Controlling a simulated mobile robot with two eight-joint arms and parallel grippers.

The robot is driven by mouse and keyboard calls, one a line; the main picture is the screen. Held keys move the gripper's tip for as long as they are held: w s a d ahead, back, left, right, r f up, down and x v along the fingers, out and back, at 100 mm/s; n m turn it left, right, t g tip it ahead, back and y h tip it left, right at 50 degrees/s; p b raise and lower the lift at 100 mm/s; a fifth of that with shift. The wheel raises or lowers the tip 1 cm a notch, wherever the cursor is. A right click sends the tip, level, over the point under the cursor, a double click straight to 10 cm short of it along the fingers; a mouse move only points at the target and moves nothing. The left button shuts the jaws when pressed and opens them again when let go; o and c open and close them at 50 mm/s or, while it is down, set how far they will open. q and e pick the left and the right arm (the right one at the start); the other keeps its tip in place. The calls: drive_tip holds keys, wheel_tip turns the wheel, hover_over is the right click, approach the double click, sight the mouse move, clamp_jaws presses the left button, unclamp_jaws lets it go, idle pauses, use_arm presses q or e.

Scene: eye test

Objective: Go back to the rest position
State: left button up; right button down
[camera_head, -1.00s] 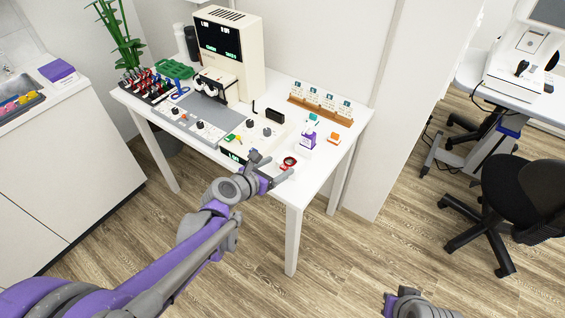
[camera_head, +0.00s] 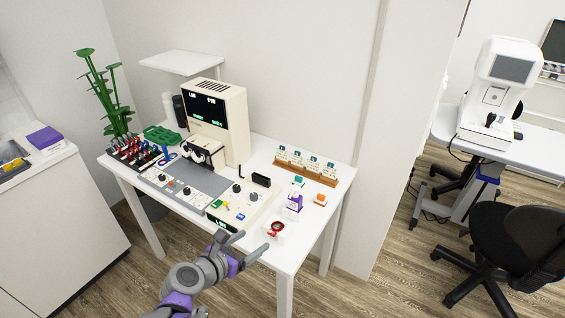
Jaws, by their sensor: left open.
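My left gripper (camera_head: 245,247) is open and empty at the front edge of the white table (camera_head: 262,238). Its two fingers point up and to the right, below a small white block with a red ring (camera_head: 276,229). I cannot tell how far apart the gripper and the table edge are. My left arm comes in from the bottom of the view. My right gripper does not show.
The table bears a beige machine (camera_head: 217,120), a grey control panel (camera_head: 185,190), a wooden card rack (camera_head: 306,170) and a purple-white box (camera_head: 294,203). A black chair (camera_head: 515,240) stands at right. A counter (camera_head: 60,215) is at left. Floor between table and chair is clear.

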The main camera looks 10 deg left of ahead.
use_arm(q)
drive_tip(key=s+m+g+y+p, duration=0.2)
drive_tip(key=s+m, duration=0.7)
drive_tip(key=m, duration=0.7)
drive_tip(key=s+m+g+y+p, duration=0.2)
drive_tip(key=s+m+g+p, duration=0.2)
drive_tip(key=s+m, duration=0.5)
drive_tip(key=m, duration=0.7)
drive_tip(key=shift+s+d+r+g, duration=0.15)
drive_tip(key=shift+r+g, duration=0.15)
drive_tip(key=shift+r, duration=0.1)
